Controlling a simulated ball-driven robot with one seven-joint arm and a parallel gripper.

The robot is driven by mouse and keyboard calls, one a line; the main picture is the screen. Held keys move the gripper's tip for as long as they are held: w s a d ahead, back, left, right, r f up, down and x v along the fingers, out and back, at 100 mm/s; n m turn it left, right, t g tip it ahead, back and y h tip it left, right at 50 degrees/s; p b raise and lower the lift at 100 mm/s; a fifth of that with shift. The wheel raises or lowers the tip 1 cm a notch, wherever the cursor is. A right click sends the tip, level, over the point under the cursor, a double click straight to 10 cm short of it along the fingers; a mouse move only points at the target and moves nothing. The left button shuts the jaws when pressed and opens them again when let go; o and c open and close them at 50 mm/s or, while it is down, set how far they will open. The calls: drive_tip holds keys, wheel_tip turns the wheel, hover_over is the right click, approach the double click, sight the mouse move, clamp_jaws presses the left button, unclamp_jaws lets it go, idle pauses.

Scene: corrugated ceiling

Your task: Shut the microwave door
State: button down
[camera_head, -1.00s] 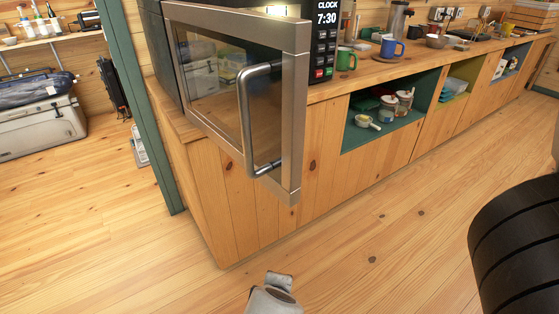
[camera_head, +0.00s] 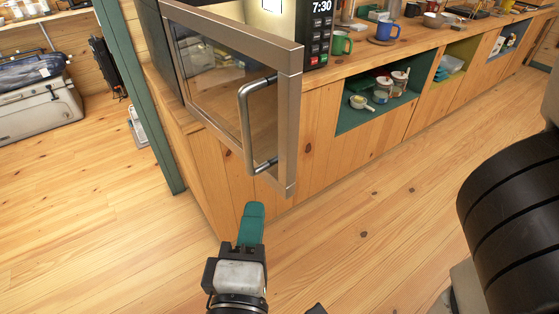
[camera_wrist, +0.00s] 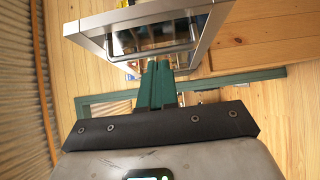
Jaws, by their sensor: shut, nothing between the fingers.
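The microwave (camera_head: 275,18) stands on the wooden counter with its door swung open toward me. The door (camera_head: 287,130) has a steel frame, a glass pane and a curved bar handle (camera_head: 246,125). My gripper (camera_head: 254,211) is shut and empty, its green fingers pointing up, just below the door's lower edge in the head view. In the wrist view my gripper (camera_wrist: 157,66) shows its two fingers together, just below the handle (camera_wrist: 150,52) and the door frame (camera_wrist: 100,22) in the picture. I cannot tell whether the fingertips touch the door.
Mugs, such as a green mug (camera_head: 341,43) and a blue mug (camera_head: 388,32), stand on the counter to the right. An open shelf with jars (camera_head: 398,80) is below. The wooden floor (camera_head: 120,250) in front is clear.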

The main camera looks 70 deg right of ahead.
approach(281, 150)
drive_tip(key=w+d, duration=0.2)
drive_tip(key=w, duration=0.1)
drive_tip(key=shift+s+d+r+p, duration=0.1)
drive_tip(key=shift+s+d+p, duration=0.15)
drive_tip(key=shift+d, duration=0.65)
drive_tip(key=shift+s+d+p, duration=0.15)
drive_tip(key=shift+s+d, duration=0.2)
drive_tip(key=shift+d, duration=0.5)
